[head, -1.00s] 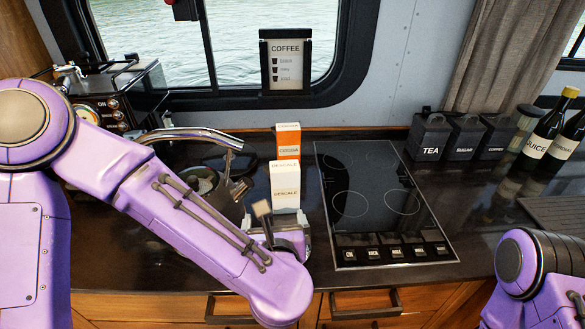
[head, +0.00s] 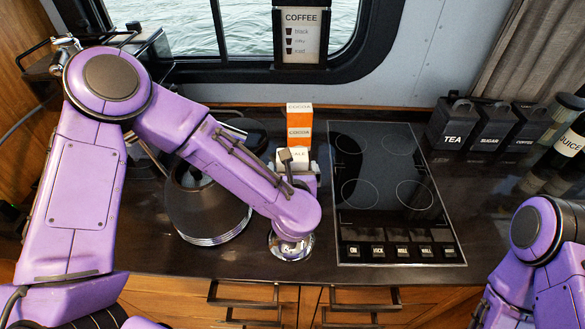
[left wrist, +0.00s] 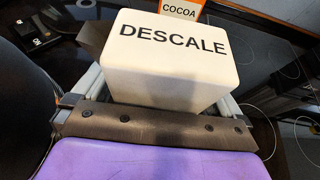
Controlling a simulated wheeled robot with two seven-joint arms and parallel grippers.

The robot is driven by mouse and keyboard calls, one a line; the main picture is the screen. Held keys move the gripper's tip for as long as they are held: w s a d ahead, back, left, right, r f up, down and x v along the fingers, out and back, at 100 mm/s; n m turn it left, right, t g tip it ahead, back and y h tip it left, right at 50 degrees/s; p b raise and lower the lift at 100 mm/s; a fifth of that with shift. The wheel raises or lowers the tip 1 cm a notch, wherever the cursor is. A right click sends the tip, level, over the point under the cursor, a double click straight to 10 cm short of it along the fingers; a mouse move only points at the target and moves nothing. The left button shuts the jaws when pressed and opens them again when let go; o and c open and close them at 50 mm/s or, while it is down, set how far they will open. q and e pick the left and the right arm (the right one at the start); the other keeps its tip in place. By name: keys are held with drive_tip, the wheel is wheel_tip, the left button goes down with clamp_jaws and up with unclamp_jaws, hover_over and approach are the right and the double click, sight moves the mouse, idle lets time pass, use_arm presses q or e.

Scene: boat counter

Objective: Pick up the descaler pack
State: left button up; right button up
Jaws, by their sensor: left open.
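The descaler pack is a white box marked DESCALE (head: 291,158), standing on the dark counter in front of the cocoa box; my left wrist hides its lower part in the head view. It fills the middle of the left wrist view (left wrist: 168,65). My left gripper (head: 298,178) is at the pack, with its jaws open. In the left wrist view, the pack sits between the spread fingers (left wrist: 163,90); contact cannot be told. Only part of my right arm shows at the right edge of the head view, and its gripper is out of frame.
The orange and white cocoa box (head: 299,130) stands just behind the pack. A dark kettle-like vessel (head: 205,210) is to the left, under my arm. The cooktop (head: 385,190) is to the right. Tea (head: 453,124), sugar and coffee boxes stand farther right.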

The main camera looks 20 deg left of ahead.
use_arm(q)
drive_tip(key=shift+w+a+f, duration=0.2)
drive_tip(key=shift+w+a, duration=0.05)
drive_tip(key=shift+w, duration=0.15)
drive_tip(key=c, duration=1)
drive_tip(key=shift+r+b, duration=0.25)
drive_tip(key=shift+b, duration=0.05)
drive_tip(key=s+r+b, duration=0.1)
drive_tip(key=r, duration=0.1)
drive_tip(key=s+r+b, duration=0.1)
drive_tip(key=r, duration=0.1)
drive_tip(key=s+d+r+b, duration=0.1)
drive_tip(key=s+r, duration=0.1)
drive_tip(key=r, duration=0.1)
drive_tip(key=shift+d+r, duration=0.1)
drive_tip(key=r+b+v, duration=0.1)
drive_tip(key=b+v, duration=0.1)
drive_tip(key=v, duration=0.9)
drive_tip(key=shift+a, duration=0.3)
